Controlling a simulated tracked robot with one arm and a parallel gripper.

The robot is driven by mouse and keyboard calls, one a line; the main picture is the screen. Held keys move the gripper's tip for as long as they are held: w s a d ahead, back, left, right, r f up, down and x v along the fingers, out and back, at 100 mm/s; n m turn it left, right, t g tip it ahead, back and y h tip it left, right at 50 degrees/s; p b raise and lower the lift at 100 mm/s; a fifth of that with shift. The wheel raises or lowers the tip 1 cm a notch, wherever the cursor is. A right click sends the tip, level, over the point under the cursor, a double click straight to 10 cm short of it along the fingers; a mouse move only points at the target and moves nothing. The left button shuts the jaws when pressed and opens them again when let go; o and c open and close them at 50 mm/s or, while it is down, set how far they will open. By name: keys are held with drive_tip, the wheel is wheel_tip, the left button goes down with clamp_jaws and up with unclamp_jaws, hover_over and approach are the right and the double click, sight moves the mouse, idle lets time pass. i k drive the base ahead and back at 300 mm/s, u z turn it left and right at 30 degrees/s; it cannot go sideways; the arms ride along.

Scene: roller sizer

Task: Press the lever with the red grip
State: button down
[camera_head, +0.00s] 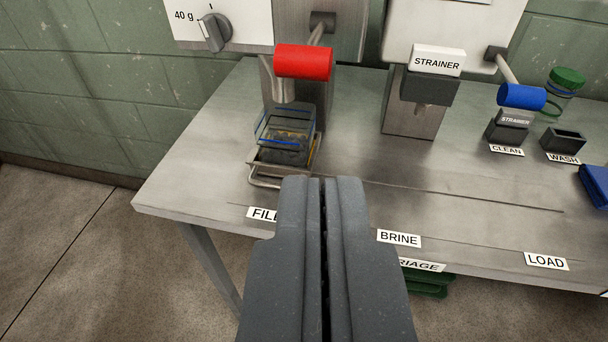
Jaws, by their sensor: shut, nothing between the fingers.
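The lever's red grip (303,62) is a red cylinder at the end of a metal arm, on the left machine above the metal table. Under it, a metal spout points down over a dark, clear-sided container (286,135) on a small wire stand. My gripper (322,182) is in the lower middle of the view, in front of the table's edge near the FILL label. Its two dark fingers are together and empty. It is below the red grip in the picture and apart from it.
A second lever with a blue grip (521,96) is on the right machine, beside a STRAINER block (431,86). A dial (214,33) is at upper left. Small dark holders (507,131) and a green-capped jar (563,90) stand at right. The table's (185,190) left end is bare.

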sight(309, 62)
drive_tip(key=z, duration=2.4)
drive_tip(key=k, duration=0.85)
drive_tip(key=u, duration=2.45)
drive_tip(key=k, duration=0.35)
drive_tip(key=z, duration=0.4)
